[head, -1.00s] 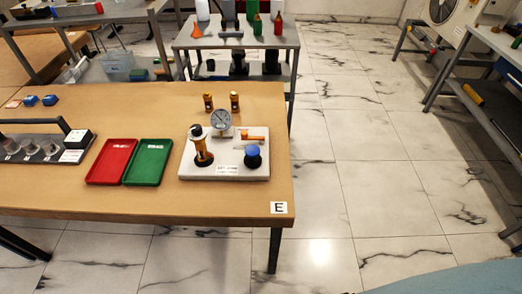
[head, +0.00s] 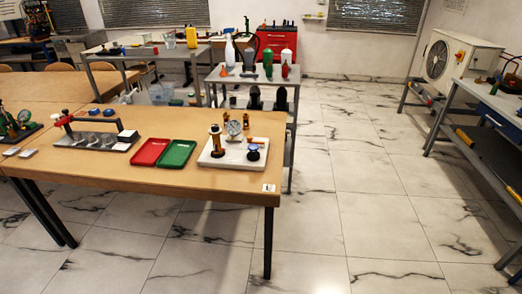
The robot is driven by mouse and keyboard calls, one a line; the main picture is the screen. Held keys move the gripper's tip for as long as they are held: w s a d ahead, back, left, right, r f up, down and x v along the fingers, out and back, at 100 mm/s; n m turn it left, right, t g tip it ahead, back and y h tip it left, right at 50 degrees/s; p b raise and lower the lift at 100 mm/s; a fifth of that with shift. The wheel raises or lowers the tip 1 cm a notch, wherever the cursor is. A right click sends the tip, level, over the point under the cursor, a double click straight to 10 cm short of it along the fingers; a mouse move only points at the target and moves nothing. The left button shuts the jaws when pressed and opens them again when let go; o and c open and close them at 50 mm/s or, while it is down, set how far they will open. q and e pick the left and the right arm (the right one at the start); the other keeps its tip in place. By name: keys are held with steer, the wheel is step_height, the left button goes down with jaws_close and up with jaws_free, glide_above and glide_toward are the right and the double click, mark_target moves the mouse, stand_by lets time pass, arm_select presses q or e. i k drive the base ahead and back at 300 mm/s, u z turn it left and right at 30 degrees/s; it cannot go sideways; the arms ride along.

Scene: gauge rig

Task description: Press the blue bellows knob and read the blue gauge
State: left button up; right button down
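The gauge rig is a white board (head: 217,158) at the right end of the wooden table. A round white-faced gauge (head: 234,128) stands at its back. A knob with a blue top (head: 253,148) and dark base sits at the board's front right. A brass and black upright part (head: 216,140) stands at the left. A small orange lever piece lies between them near the back. The gauge is too small to read, and I cannot make out a blue mark on it. Neither of my grippers is in view.
A red tray (head: 150,151) and a green tray (head: 176,154) lie left of the board. A grey rack (head: 98,140) stands further left. A grey cart (head: 252,80) with bottles is behind the table. Tiled floor (head: 370,190) is clear to the right, up to a grey bench (head: 480,107).

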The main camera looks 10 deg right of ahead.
mark_target(253, 147)
steer(key=z, duration=0.3)
steer(key=i, duration=0.4)
steer(key=z, duration=0.6)
steer(key=i, duration=0.95)
steer(key=u, duration=0.8)
steer(key=i, duration=0.6)
steer(key=u, duration=0.65)
